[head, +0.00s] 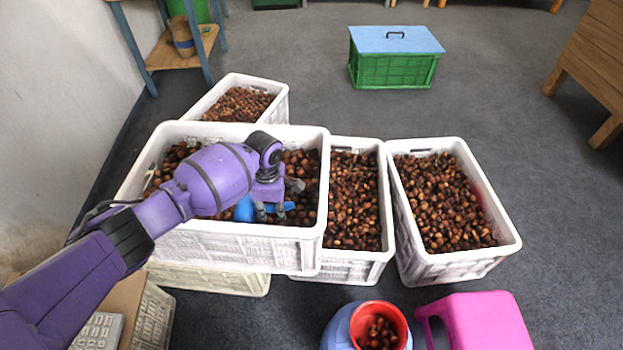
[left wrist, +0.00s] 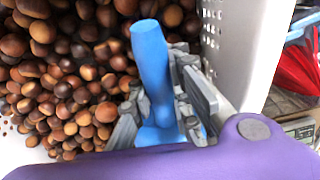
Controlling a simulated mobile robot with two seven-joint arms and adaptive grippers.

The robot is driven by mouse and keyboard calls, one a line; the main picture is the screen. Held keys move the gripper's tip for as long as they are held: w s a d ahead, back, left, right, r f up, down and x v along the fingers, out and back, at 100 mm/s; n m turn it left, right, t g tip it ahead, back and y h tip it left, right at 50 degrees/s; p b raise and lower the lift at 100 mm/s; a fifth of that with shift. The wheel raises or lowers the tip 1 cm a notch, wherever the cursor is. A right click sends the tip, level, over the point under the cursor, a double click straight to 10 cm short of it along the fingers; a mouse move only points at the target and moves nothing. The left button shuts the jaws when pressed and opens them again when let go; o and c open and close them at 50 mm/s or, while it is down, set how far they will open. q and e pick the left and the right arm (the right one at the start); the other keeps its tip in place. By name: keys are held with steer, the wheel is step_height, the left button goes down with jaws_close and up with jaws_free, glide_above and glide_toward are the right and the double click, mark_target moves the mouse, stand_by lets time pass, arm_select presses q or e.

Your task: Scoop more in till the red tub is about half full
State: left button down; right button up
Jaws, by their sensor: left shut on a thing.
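The red tub (head: 399,318) stands at the bottom of the head view, on a blue-grey round support; several chestnuts (head: 378,333) lie inside it, and how deep they go is hard to tell. My left gripper (head: 268,208) is over the upper white crate (head: 225,240) on the left, low among its chestnuts. It is shut on the blue scoop (left wrist: 150,60), whose handle stands between the fingers in the left wrist view. In the head view a bit of the blue scoop (head: 245,209) shows beside the gripper; its bowl is mostly hidden. My right gripper is not in view.
More white crates of chestnuts stand right (head: 451,262) and behind (head: 283,107). A pink stool (head: 489,322) is right of the tub. A green crate with a blue lid (head: 396,68) stands at the back.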

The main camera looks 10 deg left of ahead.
arm_select(q)
steer(key=shift+w+d+r+y+p, duration=0.15)
steer(key=shift+r+y+p, duration=0.15)
steer(key=shift+r+p, duration=0.2)
steer(key=shift+w+d+r+y+p, duration=0.1)
steer(key=shift+r+y+p, duration=0.2)
steer(key=shift+r+p, duration=0.15)
steer(key=shift+y, duration=0.5)
steer(key=p+v, duration=0.4)
steer(key=shift+d+r, duration=0.2)
steer(key=shift+d+r+p, duration=0.2)
steer(key=shift+r+p, duration=0.45)
steer(key=shift+p, duration=0.05)
steer(key=shift+r, duration=0.1)
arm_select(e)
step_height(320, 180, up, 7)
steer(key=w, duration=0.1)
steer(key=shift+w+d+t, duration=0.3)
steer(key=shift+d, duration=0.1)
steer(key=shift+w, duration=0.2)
